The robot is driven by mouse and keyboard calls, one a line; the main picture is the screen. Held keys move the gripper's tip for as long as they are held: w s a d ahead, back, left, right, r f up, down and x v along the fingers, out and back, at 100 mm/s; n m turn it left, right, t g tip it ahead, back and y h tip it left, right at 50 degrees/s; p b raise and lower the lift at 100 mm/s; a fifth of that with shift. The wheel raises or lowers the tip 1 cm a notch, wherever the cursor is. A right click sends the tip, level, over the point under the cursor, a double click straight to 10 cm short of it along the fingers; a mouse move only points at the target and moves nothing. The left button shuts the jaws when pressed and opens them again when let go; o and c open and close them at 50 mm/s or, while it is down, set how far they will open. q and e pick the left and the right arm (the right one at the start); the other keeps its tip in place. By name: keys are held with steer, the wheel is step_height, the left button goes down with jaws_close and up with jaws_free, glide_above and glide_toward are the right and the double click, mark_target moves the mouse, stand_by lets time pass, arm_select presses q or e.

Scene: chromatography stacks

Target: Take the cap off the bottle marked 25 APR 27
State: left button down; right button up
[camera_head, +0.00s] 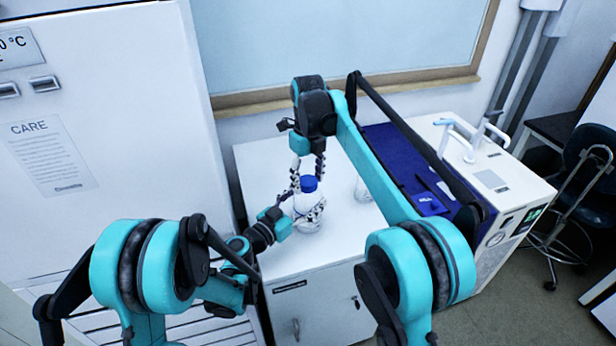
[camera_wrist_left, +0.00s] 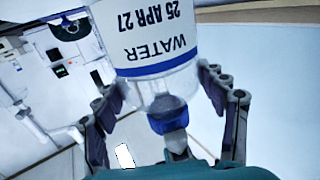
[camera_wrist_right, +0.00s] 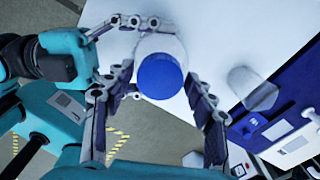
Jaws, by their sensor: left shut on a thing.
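The bottle (camera_head: 306,207) stands upright on the white cabinet top, with a blue cap (camera_head: 309,183) on it. In the left wrist view its label (camera_wrist_left: 155,35) reads WATER 25 APR 27, upside down. My left gripper (camera_head: 310,213) is shut on the bottle's body, from the left. My right gripper (camera_head: 306,177) points down from above, open, its fingers on either side of the cap. In the right wrist view the round cap (camera_wrist_right: 161,76) lies between the fingers, with gaps seeming to show; contact is hard to judge.
A clear vessel (camera_head: 363,188) stands right of the bottle, also in the right wrist view (camera_wrist_right: 250,90). Farther right is a blue-topped instrument (camera_head: 395,160) with a white side section (camera_head: 490,178). A tall white cabinet (camera_head: 100,100) stands left. The cabinet top (camera_head: 262,160) has bare room.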

steer(key=c, duration=0.8)
steer(key=n, duration=0.6)
steer(key=shift+c, duration=0.3)
steer(key=n, duration=1.9)
steer(key=shift+r, duration=0.1)
steer(key=n, duration=0.4)
steer(key=shift+n, duration=0.3)
steer(key=n, duration=0.6)
steer(key=shift+n, duration=0.4)
steer(key=n, duration=0.4)
steer(key=shift+n, duration=0.4)
steer(key=n, duration=0.6)
steer(key=shift+n, duration=0.4)
steer(key=n, duration=0.5)
steer(key=shift+n, duration=0.3)
steer(key=shift+r, duration=0.25)
